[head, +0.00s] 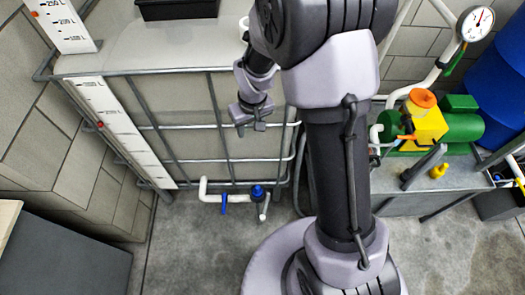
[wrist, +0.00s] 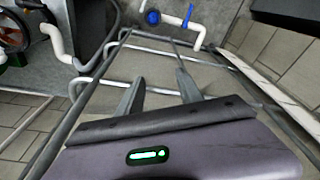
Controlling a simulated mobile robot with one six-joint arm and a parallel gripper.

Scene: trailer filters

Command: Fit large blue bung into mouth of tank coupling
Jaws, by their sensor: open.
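My gripper (head: 250,127) is open and empty, in front of the tank's upper cage in the head view. Its two fingers show apart in the wrist view (wrist: 160,82). The caged tank (head: 178,102) stands behind it. White outlet pipework (head: 236,197) runs low along the tank's front, with a blue lever (head: 223,204). A round blue piece with a dark centre (head: 257,191) sits at the pipe's right bend, well below my gripper. The blue piece also shows in the wrist view (wrist: 153,17). I cannot tell whether it is the bung. The coupling's mouth is not clear.
Cage bars (wrist: 150,53) lie close around my gripper. A black tray (head: 178,8) is on the tank top. A bench (head: 420,198) at right holds a green and yellow pump (head: 425,125) and a small yellow piece (head: 438,171). The floor below the pipework is clear.

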